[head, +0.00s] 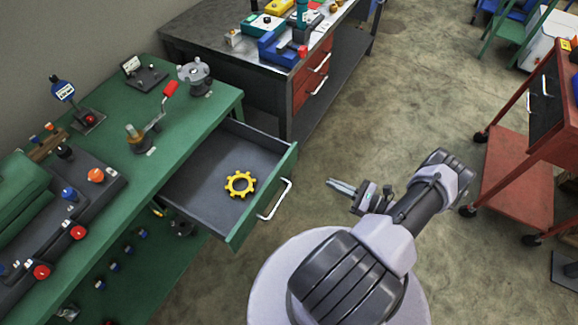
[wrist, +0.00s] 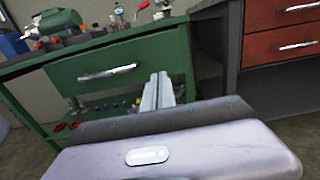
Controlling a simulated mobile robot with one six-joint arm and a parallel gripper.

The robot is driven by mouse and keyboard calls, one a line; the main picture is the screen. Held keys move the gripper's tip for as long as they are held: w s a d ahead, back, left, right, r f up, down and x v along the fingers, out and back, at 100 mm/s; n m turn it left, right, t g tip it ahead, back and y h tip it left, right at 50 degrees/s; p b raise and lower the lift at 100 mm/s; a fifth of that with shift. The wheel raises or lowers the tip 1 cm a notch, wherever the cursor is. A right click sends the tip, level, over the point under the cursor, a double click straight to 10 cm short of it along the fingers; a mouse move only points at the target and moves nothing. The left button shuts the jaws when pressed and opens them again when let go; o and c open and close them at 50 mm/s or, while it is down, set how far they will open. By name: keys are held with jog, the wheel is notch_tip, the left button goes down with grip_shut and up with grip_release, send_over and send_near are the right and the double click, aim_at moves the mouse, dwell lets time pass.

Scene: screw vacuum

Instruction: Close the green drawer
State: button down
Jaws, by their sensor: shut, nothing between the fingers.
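The green drawer (head: 262,192) is pulled out of the green workbench (head: 215,95). Its front has a silver handle (head: 275,199), and a yellow gear (head: 240,184) lies on its dark floor. My gripper (head: 333,184) is to the right of the drawer front in the head view, apart from it. The fingers are shut together with nothing between them. In the wrist view the fingers (wrist: 159,78) point toward the bench, and the drawer front (wrist: 80,69) with its handle (wrist: 107,73) shows to their left.
The grey workbench (head: 190,28) with red drawers (head: 315,65) stands behind the green one. A red wheeled cart (head: 510,185) is at the right. Tools and fixtures, including a red-handled one (head: 170,89), stand on the green bench. The floor between bench and cart is mostly clear.

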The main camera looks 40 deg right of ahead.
aim_at(290, 164)
jog(key=b+x, duration=0.2)
jog(key=x, duration=1.2)
jog(key=shift+s+f, duration=0.1)
jog(key=shift+f, duration=0.05)
